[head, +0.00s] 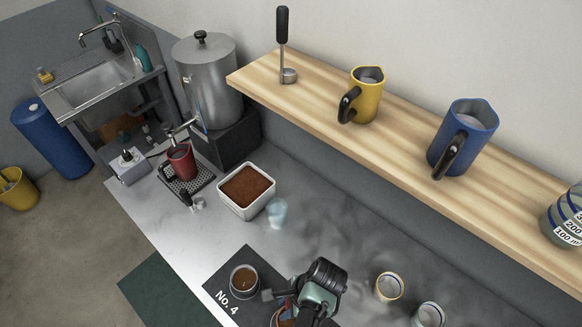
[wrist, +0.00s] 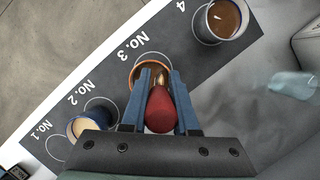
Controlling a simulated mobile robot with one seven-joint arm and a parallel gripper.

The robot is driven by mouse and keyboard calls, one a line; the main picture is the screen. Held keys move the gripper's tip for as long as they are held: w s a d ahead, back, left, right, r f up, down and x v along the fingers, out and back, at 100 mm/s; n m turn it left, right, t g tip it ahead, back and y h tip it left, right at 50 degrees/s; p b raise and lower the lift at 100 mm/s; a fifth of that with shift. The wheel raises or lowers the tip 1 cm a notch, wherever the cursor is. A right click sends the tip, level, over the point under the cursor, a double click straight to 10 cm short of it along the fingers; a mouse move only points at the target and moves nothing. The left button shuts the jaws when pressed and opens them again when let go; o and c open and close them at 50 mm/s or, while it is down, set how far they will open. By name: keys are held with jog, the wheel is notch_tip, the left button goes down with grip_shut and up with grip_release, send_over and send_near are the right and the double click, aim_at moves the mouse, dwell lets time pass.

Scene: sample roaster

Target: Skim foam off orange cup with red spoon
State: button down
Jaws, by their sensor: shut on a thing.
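The orange cup (wrist: 137,68) stands on the dark mat by the "No. 3" label. In the head view only part of the orange cup (head: 279,319) shows at the bottom edge, beside my arm. My gripper (wrist: 158,76) is shut on the red spoon (wrist: 160,110), whose thick red handle lies between the blue fingers. The spoon's metal end is over or in the cup's mouth; I cannot tell which. The fingers and spoon cover much of the cup, and its contents are mostly hidden.
A cup of brown liquid (wrist: 222,20) stands at No. 4, and a blue cup with pale contents (wrist: 88,128) near No. 2. A clear glass (head: 277,212) and a white tub of brown grounds (head: 228,200) stand behind. Two cups (head: 389,287) (head: 428,315) stand to the right.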

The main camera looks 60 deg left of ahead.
jog(key=r+p, duration=0.1)
jog(key=p, duration=0.1)
jog(key=r+p, duration=0.1)
jog(key=d+r+p, duration=0.1)
jog(key=r+p, duration=0.1)
jog(key=shift+s+r+p, duration=0.1)
jog(key=shift+s+p, duration=0.2)
jog(key=shift+s, duration=0.05)
dwell(0.3)
dwell(0.4)
notch_tip(320, 180, up, 4)
jog(key=shift+p, duration=0.35)
jog(key=shift+w, duration=0.1)
dwell(0.7)
